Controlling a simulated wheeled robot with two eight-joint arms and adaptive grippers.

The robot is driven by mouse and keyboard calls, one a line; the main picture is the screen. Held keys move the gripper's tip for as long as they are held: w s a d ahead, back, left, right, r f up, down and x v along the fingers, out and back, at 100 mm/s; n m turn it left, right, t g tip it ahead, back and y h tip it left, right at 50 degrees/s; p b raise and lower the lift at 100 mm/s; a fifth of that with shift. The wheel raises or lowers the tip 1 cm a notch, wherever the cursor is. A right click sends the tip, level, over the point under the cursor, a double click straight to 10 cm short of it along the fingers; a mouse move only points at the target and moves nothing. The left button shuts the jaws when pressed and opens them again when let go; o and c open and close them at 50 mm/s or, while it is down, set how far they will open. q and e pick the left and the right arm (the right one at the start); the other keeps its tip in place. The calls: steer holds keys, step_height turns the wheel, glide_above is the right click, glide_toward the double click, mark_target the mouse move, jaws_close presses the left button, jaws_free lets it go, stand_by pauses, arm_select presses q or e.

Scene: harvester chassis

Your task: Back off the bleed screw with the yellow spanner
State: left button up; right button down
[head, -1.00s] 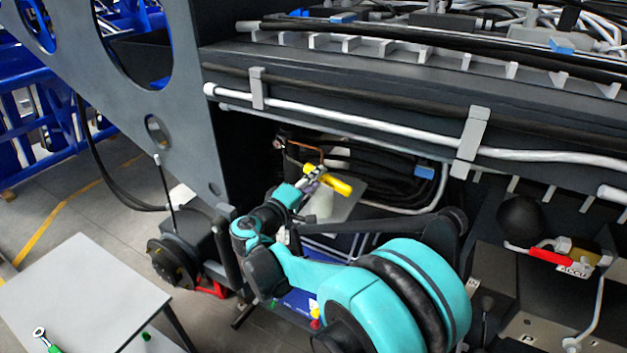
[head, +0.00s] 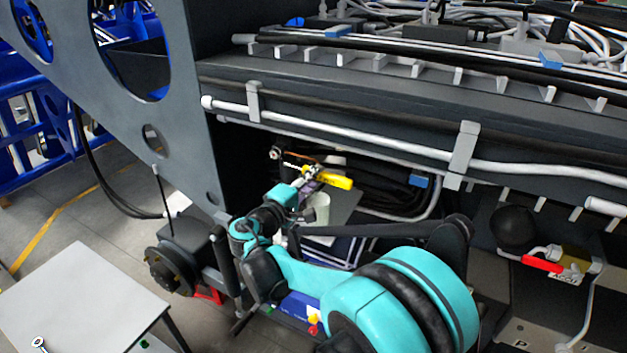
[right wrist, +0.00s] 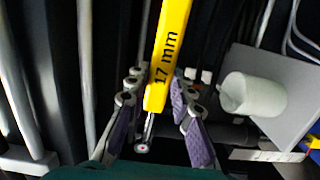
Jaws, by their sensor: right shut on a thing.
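My right gripper (head: 312,184) is shut on the yellow spanner (head: 337,181) inside the dark bay under the chassis beam. The yellow handle points right in the head view. The metal end points left, toward a small fitting (head: 276,153) by a copper-coloured pipe. I cannot tell whether they touch, or whether this fitting is the bleed screw. In the right wrist view the spanner (right wrist: 168,55), marked "17 mm", runs between the fingers of the same gripper (right wrist: 157,92), with a metal end (right wrist: 143,147) below. My left gripper is not in view.
A whitish cup (head: 321,207) stands on a grey plate close to the gripper; it also shows in the right wrist view (right wrist: 252,94). Black hoses (head: 385,192) lie behind. The beam (head: 350,105) hangs above. A pale table (head: 80,295) is at lower left.

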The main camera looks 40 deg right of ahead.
steer(key=shift+f+b, duration=0.3)
steer(key=shift+f, duration=0.05)
steer(key=s+v, duration=0.1)
steer(key=v, duration=0.9)
steer(key=shift+a+m, duration=0.2)
steer(key=shift+m, duration=0.1)
stand_by(1.4)
